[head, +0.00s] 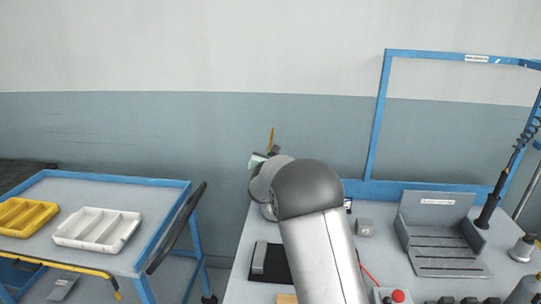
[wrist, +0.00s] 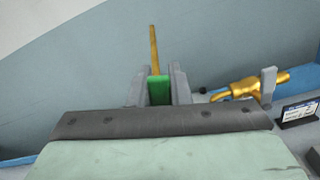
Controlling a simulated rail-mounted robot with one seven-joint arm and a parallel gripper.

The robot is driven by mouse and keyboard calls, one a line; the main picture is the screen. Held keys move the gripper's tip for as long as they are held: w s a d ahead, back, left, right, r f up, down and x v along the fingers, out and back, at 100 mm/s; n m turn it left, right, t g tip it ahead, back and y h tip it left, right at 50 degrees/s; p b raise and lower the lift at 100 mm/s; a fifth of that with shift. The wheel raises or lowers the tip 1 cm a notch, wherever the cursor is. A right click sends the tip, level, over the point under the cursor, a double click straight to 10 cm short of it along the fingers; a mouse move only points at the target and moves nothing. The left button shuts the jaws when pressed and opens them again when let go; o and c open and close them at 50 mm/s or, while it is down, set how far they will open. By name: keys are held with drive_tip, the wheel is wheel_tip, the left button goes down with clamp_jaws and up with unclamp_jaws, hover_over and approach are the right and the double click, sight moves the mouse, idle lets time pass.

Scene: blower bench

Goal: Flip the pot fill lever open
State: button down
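My gripper (wrist: 160,88) shows in the wrist view with its two grey fingers against either side of a green block, which fills the gap. A thin yellow rod (wrist: 154,48) rises from the green block. I take the two as one green-handled rod, held clear of the bench. In the head view the rod (head: 270,139) stands above my gripper against the wall, and my arm hides most of the fingers. A brass valve-like fitting (wrist: 246,87) lies right of my gripper in the wrist view, apart from it. A grey upright tab (wrist: 268,84) stands at its right; I cannot tell if this is the lever.
A small dark label stand (wrist: 298,113) is right of the fitting. The bench holds a grey slotted fixture (head: 440,240), a small grey box (head: 364,227), a red button (head: 398,296) and a black mat (head: 276,270). A blue-framed cart (head: 118,178) with yellow and white trays stands left.

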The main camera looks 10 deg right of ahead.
drive_tip(key=n+b, duration=0.1)
drive_tip(key=b, duration=0.1)
drive_tip(key=a+n+b, duration=0.1)
drive_tip(key=n, duration=0.1)
drive_tip(key=shift+w+a+r+b, duration=0.1)
drive_tip(key=shift+w+b, duration=0.1)
drive_tip(key=shift+b, duration=0.2)
drive_tip(key=c, duration=1.3)
unclamp_jaws()
drive_tip(key=shift+c, duration=0.2)
drive_tip(key=b+v, duration=0.4)
drive_tip(key=v, duration=1.3)
drive_tip(key=shift+s, duration=0.2)
drive_tip(key=shift+a, duration=0.1)
